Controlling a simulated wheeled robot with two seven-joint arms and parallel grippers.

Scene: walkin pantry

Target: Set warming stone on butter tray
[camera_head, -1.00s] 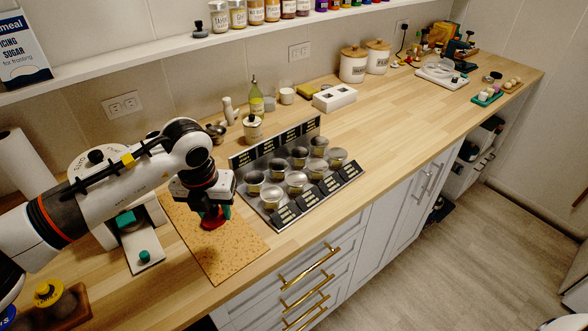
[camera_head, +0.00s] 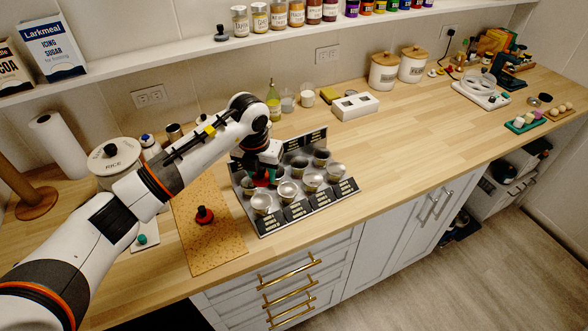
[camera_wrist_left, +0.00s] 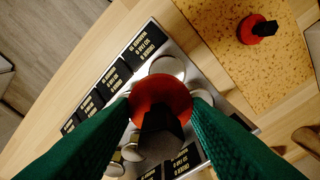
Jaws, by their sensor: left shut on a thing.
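My left gripper (camera_head: 262,178) has green fingers and hangs over the left back part of the metal tray (camera_head: 296,211), which I take as the butter tray. The tray carries several metal cups and dark label strips. In the left wrist view the green fingers are shut on the black handle of a red disc (camera_wrist_left: 160,92), which I take as the warming stone. The disc covers part of the tray (camera_wrist_left: 192,72) and cups below; whether it touches them I cannot tell. A second red disc with a black handle (camera_head: 204,215) stands on the cork mat. My right gripper is not in view.
The cork mat (camera_head: 222,248) lies left of the tray. Behind the tray stand a green-yellow bottle (camera_head: 273,103), glasses and a white box (camera_head: 355,106). Lidded canisters (camera_head: 384,70) stand farther right. The worktop (camera_head: 430,125) right of the tray is clear.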

